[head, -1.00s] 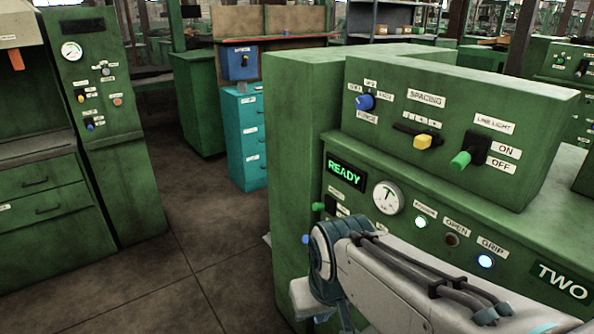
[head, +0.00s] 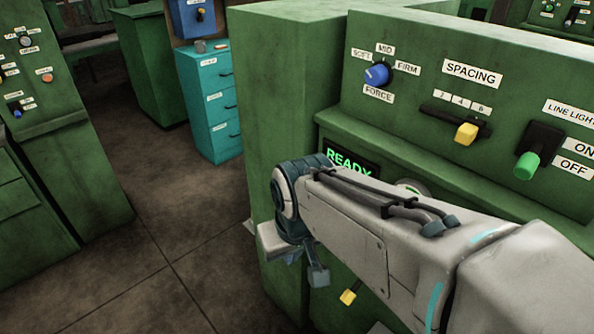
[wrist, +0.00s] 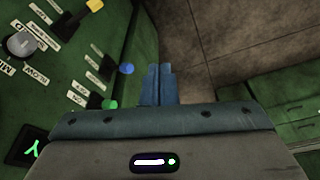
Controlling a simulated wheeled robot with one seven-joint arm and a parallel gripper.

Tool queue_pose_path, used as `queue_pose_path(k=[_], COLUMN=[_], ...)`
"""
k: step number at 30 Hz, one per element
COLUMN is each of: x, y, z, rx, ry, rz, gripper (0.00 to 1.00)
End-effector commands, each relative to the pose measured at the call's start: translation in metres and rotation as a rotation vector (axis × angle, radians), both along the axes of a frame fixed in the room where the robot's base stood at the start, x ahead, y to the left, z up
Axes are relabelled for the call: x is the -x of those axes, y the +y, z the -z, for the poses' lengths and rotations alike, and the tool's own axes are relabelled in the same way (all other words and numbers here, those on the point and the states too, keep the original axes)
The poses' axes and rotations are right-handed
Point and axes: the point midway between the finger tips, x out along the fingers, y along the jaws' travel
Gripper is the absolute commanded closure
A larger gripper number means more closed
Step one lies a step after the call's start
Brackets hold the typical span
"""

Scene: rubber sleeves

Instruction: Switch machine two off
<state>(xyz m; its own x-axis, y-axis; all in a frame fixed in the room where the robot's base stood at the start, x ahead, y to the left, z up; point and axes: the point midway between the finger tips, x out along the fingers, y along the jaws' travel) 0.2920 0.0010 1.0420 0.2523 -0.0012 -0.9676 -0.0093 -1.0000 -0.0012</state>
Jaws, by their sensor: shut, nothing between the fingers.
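Machine two is the green cabinet (head: 415,133) filling the right of the head view. Its READY display (head: 349,163) is lit green and partly covered by my arm. In the wrist view, a green-tipped lever (wrist: 109,103) on a black base sticks out from the panel beside small labels, too blurred to read surely. A blue ball-like tip (wrist: 126,68) sticks out just beyond it. My gripper (wrist: 158,68) is shut and empty, to the right of both tips, apart from them in the picture. In the head view my arm hides most of the lower panel.
The upper box carries a blue FORCE knob (head: 377,74), a yellow SPACING slider (head: 466,134) and a green LINE LIGHT lever (head: 526,164) by ON and OFF. Open floor (head: 170,225) lies left; a teal drawer cabinet (head: 212,100) stands behind.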

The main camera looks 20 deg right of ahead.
Motion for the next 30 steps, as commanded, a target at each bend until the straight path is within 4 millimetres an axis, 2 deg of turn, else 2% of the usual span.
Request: queue_pose_path(k=[4,8,15,18,21,24,30], x=[-0.010,-0.040,-0.114,-0.136,-0.150,-0.157,-0.160], y=[-0.005,-0.023,-0.085,-0.111,-0.130,-0.141,-0.144], z=[-0.005,-0.018,-0.036,-0.037,-0.036,-0.035,-0.035], rx=[-0.012,-0.048,-0.135,-0.160,-0.177,-0.187,-0.192], ry=[0.003,0.009,0.008,0.002,-0.005,-0.010,-0.013], rz=[0.060,0.257,0.781,0.959,1.083,1.155,1.182], gripper=[1.00,1.00,1.00,1.00,1.00,1.00,1.00])
